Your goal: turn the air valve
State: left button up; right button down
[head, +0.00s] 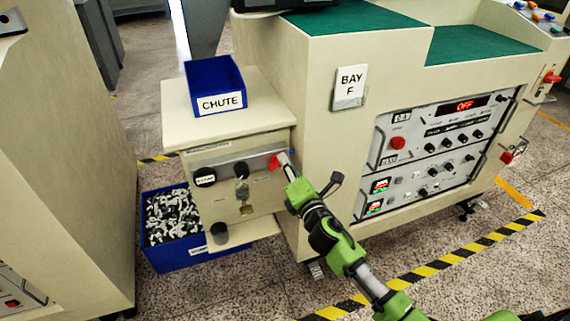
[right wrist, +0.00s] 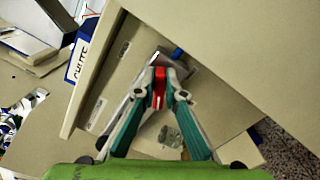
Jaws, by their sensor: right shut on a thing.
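The air valve's red handle (head: 275,162) is on the right side of the beige cabinet's front panel (head: 215,164), below the CHUTE bin. My right gripper (head: 283,160) reaches it from the lower right. In the right wrist view, the teal fingers (right wrist: 160,84) are closed on the red handle (right wrist: 159,90), one on each side. A short blue part (right wrist: 177,53) shows just behind it. The valve body is mostly hidden by the fingers. My left gripper is not in view.
A blue CHUTE bin (head: 216,91) stands on the cabinet top. A blue crate (head: 165,258) of small black and white parts sits on the floor below. The BAY F machine (head: 312,120) with its control panel (head: 440,140) stands close on the right.

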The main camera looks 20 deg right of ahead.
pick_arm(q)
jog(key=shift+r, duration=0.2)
pick_arm(e)
jog(key=m, duration=0.3)
jog(key=f+m, duration=0.1)
jog(key=m, duration=0.1)
jog(key=shift+d+m, duration=0.15)
jog(key=shift+m, duration=0.25)
jog(key=c, duration=2.1)
grip_release()
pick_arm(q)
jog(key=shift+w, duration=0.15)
pick_arm(e)
jog(key=s, duration=1.2)
jog(key=shift+d, duration=0.2)
